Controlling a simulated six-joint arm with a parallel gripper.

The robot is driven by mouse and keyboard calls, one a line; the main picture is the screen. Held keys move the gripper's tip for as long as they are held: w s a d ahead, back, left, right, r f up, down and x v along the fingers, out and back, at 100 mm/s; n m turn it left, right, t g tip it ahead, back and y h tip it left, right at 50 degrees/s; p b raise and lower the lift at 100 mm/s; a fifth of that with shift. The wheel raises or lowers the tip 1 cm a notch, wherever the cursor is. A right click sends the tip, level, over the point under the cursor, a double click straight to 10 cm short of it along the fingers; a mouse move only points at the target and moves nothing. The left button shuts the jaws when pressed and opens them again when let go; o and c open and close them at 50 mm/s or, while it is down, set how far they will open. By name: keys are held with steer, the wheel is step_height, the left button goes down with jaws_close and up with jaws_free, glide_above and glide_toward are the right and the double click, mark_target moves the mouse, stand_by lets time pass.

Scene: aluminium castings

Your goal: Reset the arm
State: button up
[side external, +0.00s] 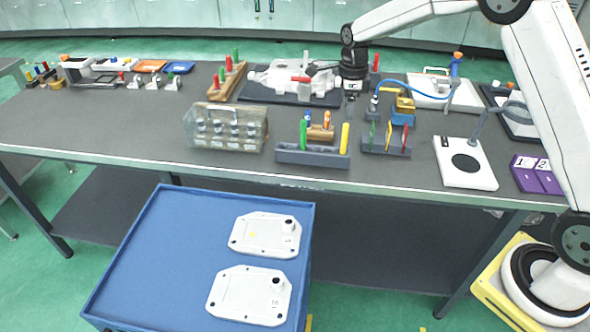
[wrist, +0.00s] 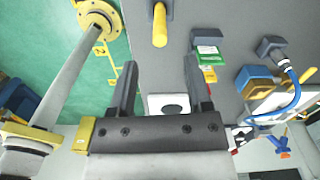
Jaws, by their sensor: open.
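My gripper (side external: 351,105) hangs over the rear middle of the grey workbench, to the right of a white casting (side external: 285,75) on a dark mat. In the wrist view my gripper (wrist: 157,66) shows two dark fingers spread wide apart. Nothing is between them. Background bench and floor show past the fingers. The gap between the fingertips and the bench is hard to judge.
Racks with coloured tools (side external: 312,155) stand in front of my gripper, beside a clear block with several fittings (side external: 226,127). A white plate with a black disc (side external: 466,163) lies to the right. Two white castings (side external: 266,235) (side external: 250,296) lie on a blue cart (side external: 165,255).

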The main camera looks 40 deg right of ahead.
steer(key=shift+s, duration=0.1)
steer(key=s+a+n+t, duration=0.1)
steer(key=s+a+n, duration=0.2)
steer(key=s+n, duration=0.9)
steer(key=s+a+f+n+t, duration=0.1)
steer(key=s+a+n, duration=0.3)
steer(key=s+n, duration=0.8)
steer(key=shift+s+a+f+n+t, duration=0.2)
steer(key=shift+s+n+t, duration=0.15)
steer(key=shift+n, duration=0.55)
